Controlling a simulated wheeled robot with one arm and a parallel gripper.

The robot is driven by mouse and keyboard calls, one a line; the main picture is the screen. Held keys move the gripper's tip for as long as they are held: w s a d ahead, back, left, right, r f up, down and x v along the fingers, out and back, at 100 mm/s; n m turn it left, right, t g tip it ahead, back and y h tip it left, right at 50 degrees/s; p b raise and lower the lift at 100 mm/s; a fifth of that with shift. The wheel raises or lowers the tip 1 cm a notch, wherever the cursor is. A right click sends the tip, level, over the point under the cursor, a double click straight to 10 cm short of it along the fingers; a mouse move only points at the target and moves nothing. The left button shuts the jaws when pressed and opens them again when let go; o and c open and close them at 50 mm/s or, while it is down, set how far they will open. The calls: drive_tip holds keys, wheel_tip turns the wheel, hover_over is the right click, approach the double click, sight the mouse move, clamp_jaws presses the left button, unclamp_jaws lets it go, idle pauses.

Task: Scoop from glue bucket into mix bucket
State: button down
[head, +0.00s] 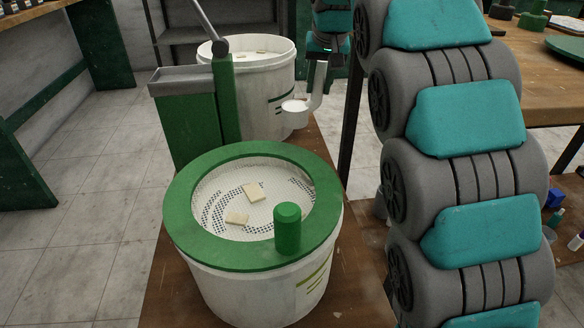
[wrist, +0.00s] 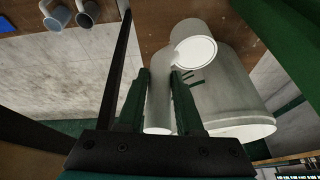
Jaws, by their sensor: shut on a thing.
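My gripper (head: 321,52) is shut on the handle of a white scoop (head: 296,105). In the wrist view its green fingers (wrist: 160,98) close on the pale handle, and the scoop's round cup (wrist: 195,50) lies beyond them. The handle hangs upright, with the cup low beside the right wall of the rear white bucket (head: 286,82), outside it. That bucket is open, with pale contents and small pieces inside; it also shows in the wrist view (wrist: 235,95). The front white bucket (head: 240,290) has a green ring and perforated insert. No label tells me which is glue or mix.
Two beige tiles (head: 254,192) lie on the front bucket's insert, near a green knob (head: 288,229). A green stand (head: 188,125) with a grey lever (head: 208,20) adjoins the rear bucket. A wooden table (head: 545,85) stands at right. Tiled floor is clear at left.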

drive_tip(key=shift+f, duration=0.25)
drive_tip(key=s+d+p+x, duration=0.1)
drive_tip(key=x, duration=1.3)
drive_tip(key=shift+s+a+f, duration=0.15)
drive_tip(key=shift+a+f, duration=0.1)
drive_tip(key=shift+f, duration=0.55)
drive_tip(key=shift+f, duration=0.15)
drive_tip(key=c, duration=0.6)
unclamp_jaws()
drive_tip(key=shift+o, duration=0.2)
